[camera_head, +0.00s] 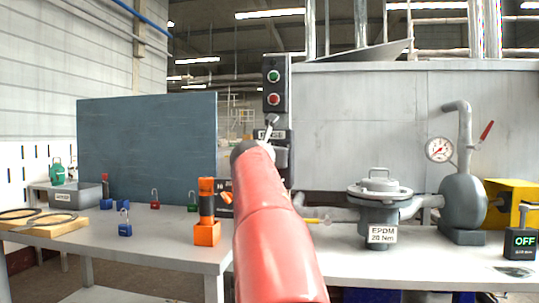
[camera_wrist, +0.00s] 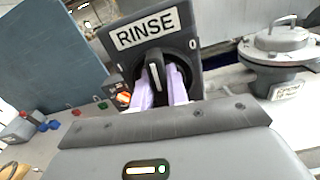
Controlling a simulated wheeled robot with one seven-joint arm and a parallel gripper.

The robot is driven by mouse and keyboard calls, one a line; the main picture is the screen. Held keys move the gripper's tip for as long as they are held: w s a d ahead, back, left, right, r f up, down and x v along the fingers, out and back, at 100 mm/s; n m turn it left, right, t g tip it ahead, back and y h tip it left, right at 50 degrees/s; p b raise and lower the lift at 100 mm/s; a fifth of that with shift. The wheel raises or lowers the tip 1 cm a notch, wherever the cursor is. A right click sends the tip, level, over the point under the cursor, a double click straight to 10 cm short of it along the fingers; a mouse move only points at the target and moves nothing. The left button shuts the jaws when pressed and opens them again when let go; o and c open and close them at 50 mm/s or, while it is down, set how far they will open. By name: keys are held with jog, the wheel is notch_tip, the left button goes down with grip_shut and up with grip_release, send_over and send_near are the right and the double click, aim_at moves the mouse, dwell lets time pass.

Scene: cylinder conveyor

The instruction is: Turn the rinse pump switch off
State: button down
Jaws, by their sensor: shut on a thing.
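The rinse pump switch is a dark box with a white RINSE label (camera_wrist: 146,30) and a black rotary knob (camera_wrist: 156,76) with a pale line along it. A white 0 mark shows at the right of its face. In the wrist view my gripper (camera_wrist: 160,88) has its two pale lilac fingers on either side of the knob, closed on it. The knob's line runs nearly upright in that view. In the head view the switch box (camera_head: 268,134) is mostly hidden behind my red arm, and my fingertips are hard to make out there.
A box with green and red buttons (camera_head: 275,85) is above the switch. To the right are an EPDM-labelled housing (camera_head: 380,205), a gauge (camera_head: 439,149) and an OFF display (camera_head: 522,241). Left, an orange-black post (camera_head: 207,212) and padlocks (camera_head: 124,225) stand on the table by a blue-grey panel (camera_head: 150,140).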

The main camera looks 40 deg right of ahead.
jog(key=m, duration=0.4)
jog(key=shift+s+d, duration=0.15)
jog(key=shift+s, duration=0.05)
jog(key=shift+s+d+f+m+b, duration=0.1)
jog(key=shift+f+m+b, duration=0.35)
jog(key=shift+m, duration=1.7)
jog(key=shift+s+d+m+b, duration=0.1)
jog(key=shift+m+b, duration=0.6)
jog(key=shift+m, duration=1.4)
jog(key=shift+s+d+f+m+b, duration=0.1)
jog(key=shift+f+m+b, duration=0.35)
jog(key=shift+m, duration=1.7)
jog(key=shift+r, duration=0.2)
jog(key=c, duration=1.4)
grip_release()
